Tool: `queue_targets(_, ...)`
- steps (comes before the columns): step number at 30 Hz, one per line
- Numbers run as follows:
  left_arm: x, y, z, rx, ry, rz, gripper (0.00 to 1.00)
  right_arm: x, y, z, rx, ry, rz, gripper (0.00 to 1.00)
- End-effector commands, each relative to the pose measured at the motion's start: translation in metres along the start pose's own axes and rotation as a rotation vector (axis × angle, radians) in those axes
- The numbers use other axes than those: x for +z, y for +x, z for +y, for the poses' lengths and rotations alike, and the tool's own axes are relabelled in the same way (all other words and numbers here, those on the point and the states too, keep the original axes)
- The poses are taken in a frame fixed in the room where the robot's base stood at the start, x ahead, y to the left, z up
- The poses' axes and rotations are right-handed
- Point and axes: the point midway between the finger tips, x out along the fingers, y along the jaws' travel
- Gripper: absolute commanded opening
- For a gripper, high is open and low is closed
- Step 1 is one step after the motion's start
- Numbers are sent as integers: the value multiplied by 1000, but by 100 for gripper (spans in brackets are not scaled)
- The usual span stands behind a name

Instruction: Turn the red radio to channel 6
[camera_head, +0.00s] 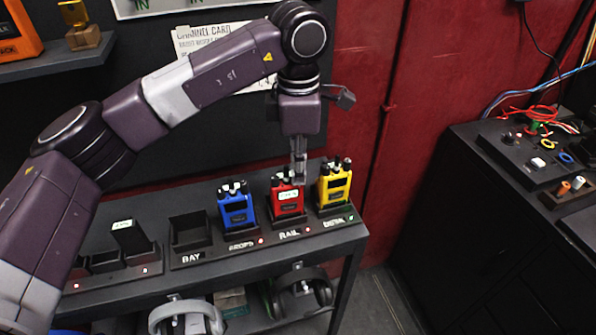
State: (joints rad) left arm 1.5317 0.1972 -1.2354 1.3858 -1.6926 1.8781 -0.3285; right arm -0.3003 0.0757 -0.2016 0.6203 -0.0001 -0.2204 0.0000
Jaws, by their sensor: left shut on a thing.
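The red radio (287,201) stands upright in the charging dock marked RAIL, between a blue radio (237,209) and a yellow radio (334,187). Its front has a pale display whose channel I cannot read. My left gripper (299,178) points straight down from above and is shut on the top of the red radio, at its right side. The fingertips hide what they grip there; it looks to be where a knob sits. My right gripper is not in view.
An empty bay (190,233) and a black radio-like unit (128,236) are further left on the shelf. Headphones (303,288) hang below. A partly covered channel card (205,38) is on the wall behind my arm. A black bench (475,215) with cables stands at the right.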

Motion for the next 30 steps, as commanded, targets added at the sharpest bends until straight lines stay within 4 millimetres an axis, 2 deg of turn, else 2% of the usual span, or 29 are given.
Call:
queue_targets(12, 0, 0, 0, 1, 216, -4, 0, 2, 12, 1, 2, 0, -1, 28)
queue_targets(29, 0, -1, 0, 1, 254, -5, 0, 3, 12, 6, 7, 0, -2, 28)
queue_targets(30, 0, -1, 0, 1, 254, -5, 13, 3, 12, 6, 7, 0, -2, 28)
